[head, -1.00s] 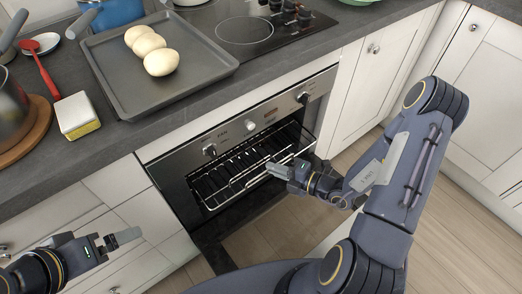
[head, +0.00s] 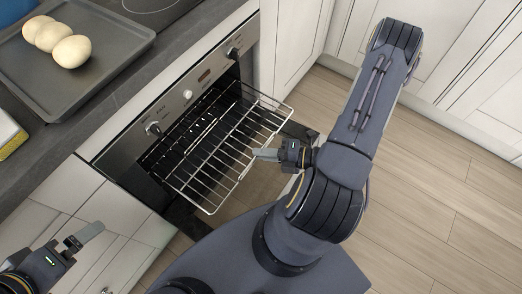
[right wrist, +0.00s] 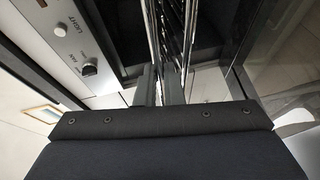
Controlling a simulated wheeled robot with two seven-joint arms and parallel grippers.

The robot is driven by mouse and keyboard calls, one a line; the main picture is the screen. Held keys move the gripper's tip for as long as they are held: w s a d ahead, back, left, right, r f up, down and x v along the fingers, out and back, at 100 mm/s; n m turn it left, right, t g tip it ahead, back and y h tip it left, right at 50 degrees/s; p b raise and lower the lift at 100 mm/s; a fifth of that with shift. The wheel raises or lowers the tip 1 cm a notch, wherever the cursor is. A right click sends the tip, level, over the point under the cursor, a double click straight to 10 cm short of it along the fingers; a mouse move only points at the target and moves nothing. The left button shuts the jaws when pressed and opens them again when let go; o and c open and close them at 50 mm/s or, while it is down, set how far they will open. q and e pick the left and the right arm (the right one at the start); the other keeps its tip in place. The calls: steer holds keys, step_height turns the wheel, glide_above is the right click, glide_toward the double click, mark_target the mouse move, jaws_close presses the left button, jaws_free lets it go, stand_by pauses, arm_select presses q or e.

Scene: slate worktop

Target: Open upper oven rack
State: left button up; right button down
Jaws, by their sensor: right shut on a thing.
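The oven's upper rack (head: 205,160) is a silver wire shelf. In the head view it sticks well out of the oven opening, over the lowered door. My right gripper (head: 256,154) is shut on the rack's front edge, right of its middle. In the right wrist view the gripper's fingers (right wrist: 159,86) close around the rack's wires (right wrist: 165,35), which run away into the oven. My left gripper (head: 80,238) is at the lower left, empty and away from the oven. Its finger gap cannot be made out.
The oven's control panel (head: 178,98) with knobs is above the opening. A grey baking tray (head: 112,43) with three pale rolls (head: 72,52) is on the worktop, near a cooktop (head: 140,5). White cupboards (head: 292,38) stand to the right. The wooden floor (head: 430,150) is clear.

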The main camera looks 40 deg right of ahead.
steer(key=c, duration=1.8)
jaws_free()
steer(key=p+v, duration=0.1)
steer(key=v, duration=0.6)
steer(key=shift+s+d+r, duration=0.15)
steer(key=shift+s+d, duration=0.1)
